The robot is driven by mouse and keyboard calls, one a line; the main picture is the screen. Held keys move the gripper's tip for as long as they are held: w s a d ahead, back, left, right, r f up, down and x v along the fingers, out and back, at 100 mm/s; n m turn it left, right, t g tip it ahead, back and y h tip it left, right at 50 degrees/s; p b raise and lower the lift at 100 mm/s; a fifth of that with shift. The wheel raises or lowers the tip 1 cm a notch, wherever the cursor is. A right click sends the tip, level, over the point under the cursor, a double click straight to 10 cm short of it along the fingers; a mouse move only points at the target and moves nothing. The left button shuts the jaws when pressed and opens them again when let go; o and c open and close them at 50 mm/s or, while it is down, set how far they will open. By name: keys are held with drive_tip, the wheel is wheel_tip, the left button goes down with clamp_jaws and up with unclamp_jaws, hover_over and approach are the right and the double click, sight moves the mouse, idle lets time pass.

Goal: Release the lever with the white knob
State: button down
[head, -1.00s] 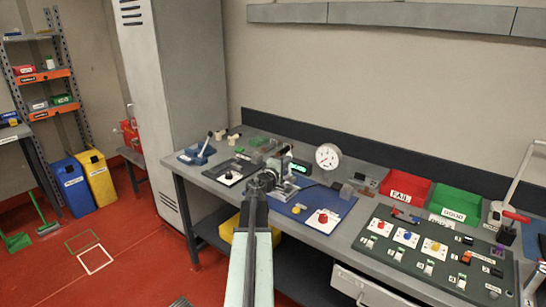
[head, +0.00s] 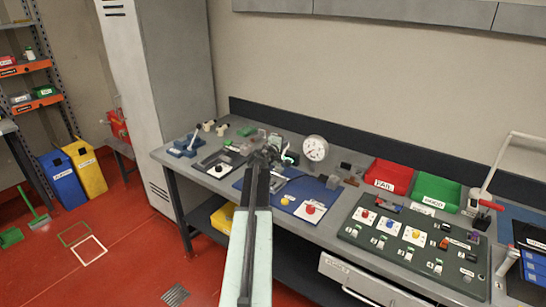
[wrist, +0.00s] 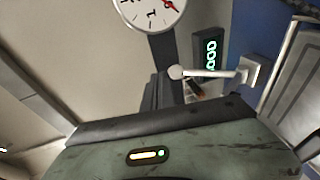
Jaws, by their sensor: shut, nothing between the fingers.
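In the wrist view a pale lever with a round white knob (wrist: 176,72) runs sideways from a light block (wrist: 252,70). The knob is at its left end, close beside the dark fingers of my gripper (wrist: 161,88). I cannot tell whether they touch. In the head view my gripper (head: 273,148) is over the bench at the back of the blue mat (head: 255,186). It is shut and holds nothing visible. My arm hides most of the fixture and the lever there.
A round dial gauge (head: 315,148) stands just right of my gripper. A lit green display (wrist: 211,52) is behind the lever. A blue clamp (head: 184,147) stands left on the bench. Red (head: 390,176) and green (head: 437,190) bins and a switch panel (head: 350,232) are right.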

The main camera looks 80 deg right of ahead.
drive_tip(key=shift+x, duration=1.3)
drive_tip(key=shift+d+b, duration=0.1)
drive_tip(key=shift+b, duration=0.2)
drive_tip(key=a+r+p, duration=0.9)
drive_tip(key=r+p, duration=0.1)
drive_tip(key=shift+w+a, duration=0.25)
drive_tip(key=shift+w, duration=0.05)
drive_tip(key=shift+w+r, duration=0.1)
